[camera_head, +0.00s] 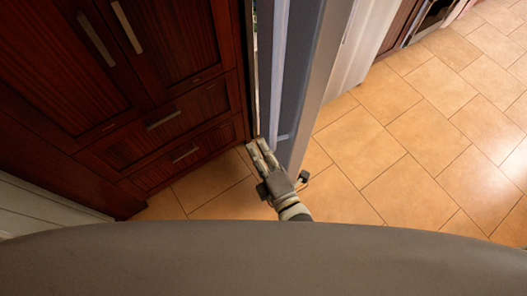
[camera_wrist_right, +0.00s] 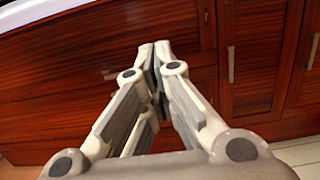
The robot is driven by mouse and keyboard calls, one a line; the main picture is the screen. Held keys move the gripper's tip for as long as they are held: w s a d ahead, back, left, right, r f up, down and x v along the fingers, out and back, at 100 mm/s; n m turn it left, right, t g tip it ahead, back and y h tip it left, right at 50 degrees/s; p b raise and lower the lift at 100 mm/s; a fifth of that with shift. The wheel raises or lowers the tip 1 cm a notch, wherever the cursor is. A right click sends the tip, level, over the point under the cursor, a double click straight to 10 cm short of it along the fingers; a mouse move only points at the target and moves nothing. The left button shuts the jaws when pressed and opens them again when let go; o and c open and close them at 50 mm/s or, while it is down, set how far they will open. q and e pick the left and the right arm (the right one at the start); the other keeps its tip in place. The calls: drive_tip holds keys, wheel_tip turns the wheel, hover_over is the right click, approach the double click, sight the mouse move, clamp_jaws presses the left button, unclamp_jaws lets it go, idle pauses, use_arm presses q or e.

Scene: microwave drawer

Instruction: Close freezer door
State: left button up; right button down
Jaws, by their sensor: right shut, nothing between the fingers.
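The freezer door (camera_head: 304,75) stands open in the middle of the head view, a tall grey panel seen nearly edge-on from above. Its inner side faces the wooden cabinets. My right gripper (camera_head: 257,148) is at the lower end of the door, by its left side, with the fingers pointing away from me. Whether it touches the door I cannot tell. In the right wrist view the right gripper (camera_wrist_right: 157,55) is shut and empty. The freezer's inside is mostly hidden behind the door and the cabinets. My left gripper is not in view.
Dark red wooden cabinets with drawers (camera_head: 165,120) stand close on the left; they also fill the right wrist view (camera_wrist_right: 255,60). Open tiled floor (camera_head: 420,140) lies right of the door. A white appliance (camera_head: 355,45) stands behind the door.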

drive_tip(key=w+d+p, duration=0.1)
drive_tip(key=w+p, duration=0.2)
drive_tip(key=w, duration=0.3)
idle(0.3)
drive_tip(key=shift+w+d, duration=0.1)
